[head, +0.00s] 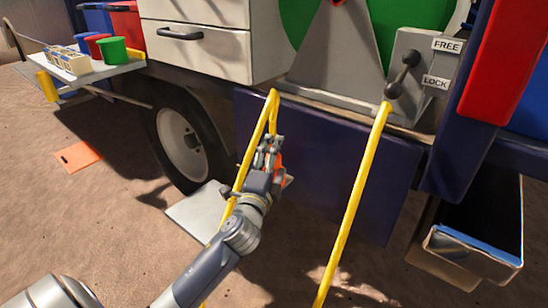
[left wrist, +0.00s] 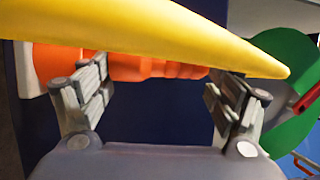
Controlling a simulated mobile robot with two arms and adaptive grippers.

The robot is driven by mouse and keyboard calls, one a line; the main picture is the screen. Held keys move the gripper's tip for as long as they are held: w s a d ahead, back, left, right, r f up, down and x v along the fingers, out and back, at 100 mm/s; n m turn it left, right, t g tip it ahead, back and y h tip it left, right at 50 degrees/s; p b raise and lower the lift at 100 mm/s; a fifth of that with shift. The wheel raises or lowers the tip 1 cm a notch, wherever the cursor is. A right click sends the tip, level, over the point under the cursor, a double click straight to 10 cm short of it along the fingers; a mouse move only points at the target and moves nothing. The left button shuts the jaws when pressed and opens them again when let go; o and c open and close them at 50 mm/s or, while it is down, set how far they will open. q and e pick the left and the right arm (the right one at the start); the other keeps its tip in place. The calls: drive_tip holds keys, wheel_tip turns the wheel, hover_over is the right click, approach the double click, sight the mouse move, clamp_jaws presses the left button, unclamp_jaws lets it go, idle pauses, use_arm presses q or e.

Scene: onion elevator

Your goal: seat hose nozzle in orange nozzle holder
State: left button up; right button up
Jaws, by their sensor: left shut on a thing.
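My left gripper (head: 268,150) is in front of the dark blue side panel of the vehicle. Its fingers (left wrist: 158,98) stand wide apart in the left wrist view, shut on an orange piece (left wrist: 150,65) that looks like the hose nozzle. A bit of orange (head: 279,172) shows beside the gripper in the head view. I cannot make out a separate orange nozzle holder. My right gripper is not in view.
A wheel (head: 185,140) and a grey plate (head: 190,212) are left of the gripper. An orange sheet (head: 80,155) lies on the ground. An open bin (head: 470,245) is at right.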

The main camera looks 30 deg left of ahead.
sight(277, 166)
use_arm(q)
drive_tip(key=shift+d+f+g, duration=0.15)
drive_tip(key=shift+f+g, duration=0.15)
drive_tip(key=shift+f, duration=1.2)
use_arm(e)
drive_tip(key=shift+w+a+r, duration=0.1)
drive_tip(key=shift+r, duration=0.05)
use_arm(q)
drive_tip(key=o, duration=1)
drive_tip(key=shift+o, duration=0.6)
drive_tip(key=shift+w+f, duration=0.1)
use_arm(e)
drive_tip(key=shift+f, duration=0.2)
use_arm(q)
drive_tip(key=shift+s+d+f, duration=0.15)
drive_tip(key=shift+s, duration=0.35)
drive_tip(key=r+v, duration=0.2)
drive_tip(key=v, duration=0.8)
drive_tip(key=shift+s, duration=0.45)
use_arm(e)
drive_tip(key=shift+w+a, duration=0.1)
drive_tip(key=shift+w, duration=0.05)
use_arm(q)
drive_tip(key=shift+d+f, duration=0.1)
